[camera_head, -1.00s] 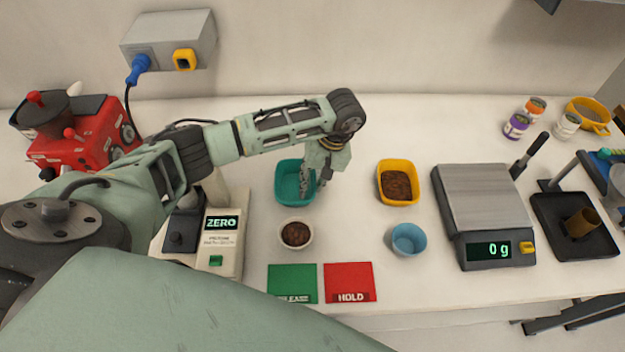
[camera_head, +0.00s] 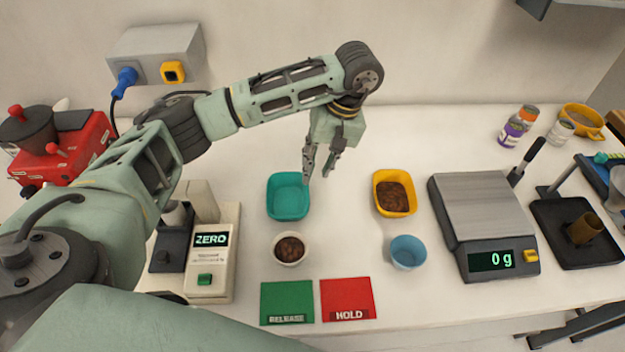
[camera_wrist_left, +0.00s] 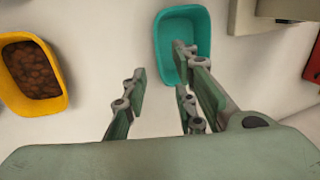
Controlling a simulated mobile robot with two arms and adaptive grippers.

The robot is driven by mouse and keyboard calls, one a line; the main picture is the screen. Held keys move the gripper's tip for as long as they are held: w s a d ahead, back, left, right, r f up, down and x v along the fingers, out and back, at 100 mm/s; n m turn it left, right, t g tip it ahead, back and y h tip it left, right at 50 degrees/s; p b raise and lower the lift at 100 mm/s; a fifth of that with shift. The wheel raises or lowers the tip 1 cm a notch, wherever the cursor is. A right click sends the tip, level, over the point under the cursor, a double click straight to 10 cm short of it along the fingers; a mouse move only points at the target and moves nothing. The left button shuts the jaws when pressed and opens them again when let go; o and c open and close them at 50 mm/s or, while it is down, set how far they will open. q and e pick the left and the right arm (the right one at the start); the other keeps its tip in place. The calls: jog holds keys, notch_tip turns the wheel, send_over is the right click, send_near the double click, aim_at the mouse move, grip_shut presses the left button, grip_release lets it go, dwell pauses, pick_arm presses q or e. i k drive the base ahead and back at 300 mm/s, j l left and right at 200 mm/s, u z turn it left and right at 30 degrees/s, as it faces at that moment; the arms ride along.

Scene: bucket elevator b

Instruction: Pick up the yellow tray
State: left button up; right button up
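The yellow tray (camera_head: 394,193) stands on the white table, right of the teal tray, and holds brown lumps. It also shows at the left of the left wrist view (camera_wrist_left: 33,74). My left gripper (camera_head: 319,172) hangs above the table between the teal tray (camera_head: 288,196) and the yellow tray, closer to the teal one. Its fingers are apart with nothing between them; they also show in the left wrist view (camera_wrist_left: 155,115). The gripper does not touch the yellow tray. My right gripper is not in view.
A white bowl of brown lumps (camera_head: 290,249) and a blue cup (camera_head: 407,252) stand in front of the trays. Green (camera_head: 287,301) and red (camera_head: 347,297) mats lie at the front edge. A scale (camera_head: 482,215) reading 0 g stands right of the yellow tray. Table behind the trays is clear.

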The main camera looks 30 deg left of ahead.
aim_at(393, 196)
jog(key=k, duration=1.5)
